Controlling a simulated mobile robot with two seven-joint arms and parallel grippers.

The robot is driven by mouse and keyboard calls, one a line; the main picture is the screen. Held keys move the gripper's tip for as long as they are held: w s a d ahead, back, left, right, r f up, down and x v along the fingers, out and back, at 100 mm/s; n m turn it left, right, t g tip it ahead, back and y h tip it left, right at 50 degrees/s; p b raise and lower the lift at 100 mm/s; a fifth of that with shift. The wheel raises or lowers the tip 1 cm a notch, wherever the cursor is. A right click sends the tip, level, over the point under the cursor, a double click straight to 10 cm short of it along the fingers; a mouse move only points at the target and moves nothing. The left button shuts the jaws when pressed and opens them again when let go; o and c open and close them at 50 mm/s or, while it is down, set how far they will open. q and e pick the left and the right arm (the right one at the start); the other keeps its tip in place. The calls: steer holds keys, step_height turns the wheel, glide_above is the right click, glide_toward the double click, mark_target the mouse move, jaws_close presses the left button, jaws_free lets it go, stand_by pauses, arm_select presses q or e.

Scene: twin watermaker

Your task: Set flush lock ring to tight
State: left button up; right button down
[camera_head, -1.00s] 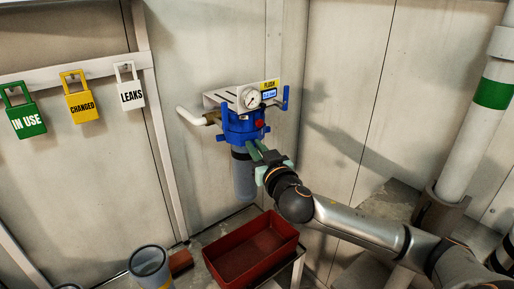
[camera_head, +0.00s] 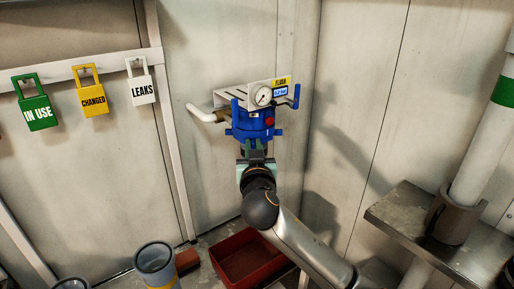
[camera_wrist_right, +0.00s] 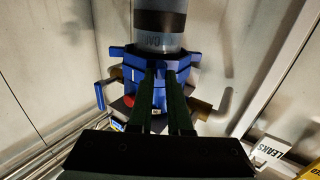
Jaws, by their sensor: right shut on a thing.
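The blue flush lock ring (camera_head: 235,135), with short lugs, sits around the blue filter head below the FLUSH panel. It also shows in the wrist view (camera_wrist_right: 117,92), with the grey filter bowl (camera_wrist_right: 158,20) beyond it. My right gripper (camera_head: 256,151) is in front of the ring. In the wrist view its two green fingers (camera_wrist_right: 164,78) are shut on a blue lug of the ring. The bowl is mostly hidden behind my gripper in the head view. My left gripper is not in view.
The gauge (camera_head: 263,96), a blue lever (camera_head: 296,96) and a white pipe (camera_head: 203,115) are close around the filter. A red tray (camera_head: 240,262) stands below. Tags hang on the left rail; a metal shelf (camera_head: 440,235) is at right.

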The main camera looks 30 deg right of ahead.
steer(key=shift+w+a+r, duration=0.1)
steer(key=shift+a+r, duration=0.05)
steer(key=shift+a, duration=0.15)
steer(key=c, duration=0.9)
jaws_free()
steer(key=shift+w+a, duration=0.1)
steer(key=b+v, duration=0.1)
steer(key=v, duration=1.1)
steer(key=shift+s, duration=0.3)
